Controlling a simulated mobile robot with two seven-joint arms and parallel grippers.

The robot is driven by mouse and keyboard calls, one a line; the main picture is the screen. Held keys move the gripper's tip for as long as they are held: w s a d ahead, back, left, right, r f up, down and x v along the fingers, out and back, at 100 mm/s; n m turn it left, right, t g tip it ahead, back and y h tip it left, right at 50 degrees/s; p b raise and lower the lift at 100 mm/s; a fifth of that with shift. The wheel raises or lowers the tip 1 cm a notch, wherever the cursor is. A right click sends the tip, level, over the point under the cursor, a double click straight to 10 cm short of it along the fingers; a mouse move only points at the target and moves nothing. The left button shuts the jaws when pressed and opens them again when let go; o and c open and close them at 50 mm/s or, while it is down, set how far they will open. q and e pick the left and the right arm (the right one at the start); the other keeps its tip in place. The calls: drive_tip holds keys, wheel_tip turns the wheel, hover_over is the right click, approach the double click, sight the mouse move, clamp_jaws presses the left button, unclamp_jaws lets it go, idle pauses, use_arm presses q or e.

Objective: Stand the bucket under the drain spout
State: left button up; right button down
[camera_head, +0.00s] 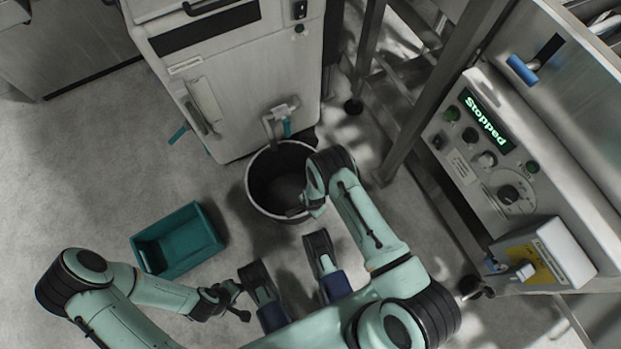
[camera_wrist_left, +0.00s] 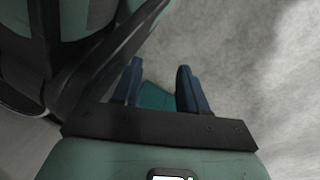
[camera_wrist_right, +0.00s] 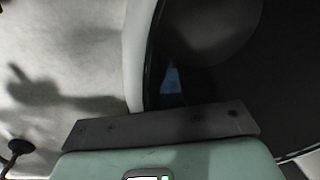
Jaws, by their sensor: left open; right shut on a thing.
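The bucket (camera_head: 250,193), pale outside and dark inside, stands upright at the foot of the grey machine cabinet. The drain spout (camera_head: 269,128), with a teal handle, comes out low on the cabinet; its end overlaps the bucket's far rim in the head view. My right gripper (camera_head: 299,209) is shut on the bucket's near right rim. The right wrist view shows the bucket's pale wall (camera_wrist_right: 136,50) and one blue finger against its dark inside; the other finger is hidden. My left gripper (camera_head: 240,302) is open and empty; both blue fingers (camera_wrist_left: 160,90) show apart in the left wrist view.
A teal crate (camera_head: 178,240) stands on the floor left of the bucket. A metal frame leg (camera_head: 410,130) and a control panel reading "Stopped" (camera_head: 485,120) stand on the right.

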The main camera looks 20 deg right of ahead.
drive_tip(key=c, duration=1.2)
unclamp_jaws()
drive_tip(key=shift+c, duration=0.2)
